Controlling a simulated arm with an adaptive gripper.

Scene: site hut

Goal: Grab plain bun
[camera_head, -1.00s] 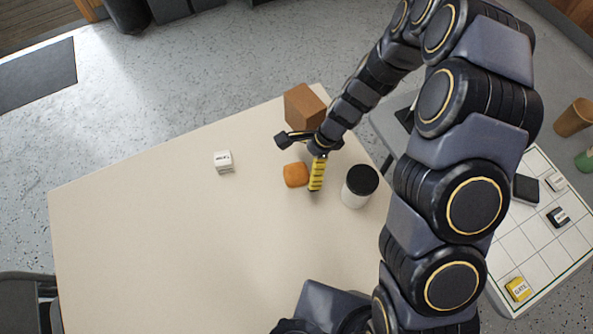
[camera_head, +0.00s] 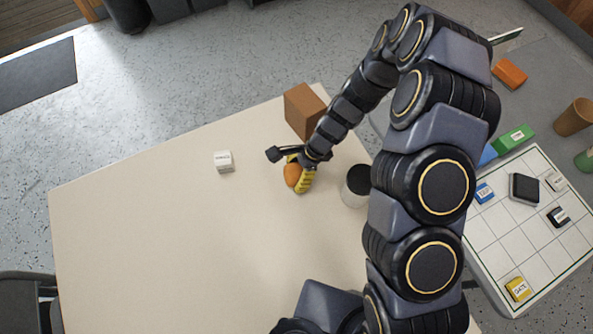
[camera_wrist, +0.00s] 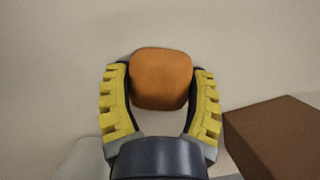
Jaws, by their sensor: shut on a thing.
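The plain bun (camera_head: 291,175) is a small rounded orange-brown piece on the cream table, near its far right part. My gripper (camera_head: 299,177) has yellow ridged fingers and is at the bun, shut on it. In the wrist view the bun (camera_wrist: 161,78) sits between the two yellow fingers of my gripper (camera_wrist: 160,85), one on each side. Part of the bun is hidden by a finger in the head view. I cannot tell whether the bun is touching the table or slightly above it.
A brown box (camera_head: 303,108) stands close behind my gripper; it also shows in the wrist view (camera_wrist: 280,135). A white jar with a black lid (camera_head: 357,186) stands to the right. A white labelled cube (camera_head: 224,162) lies to the left. The table's (camera_head: 170,260) left and front are clear.

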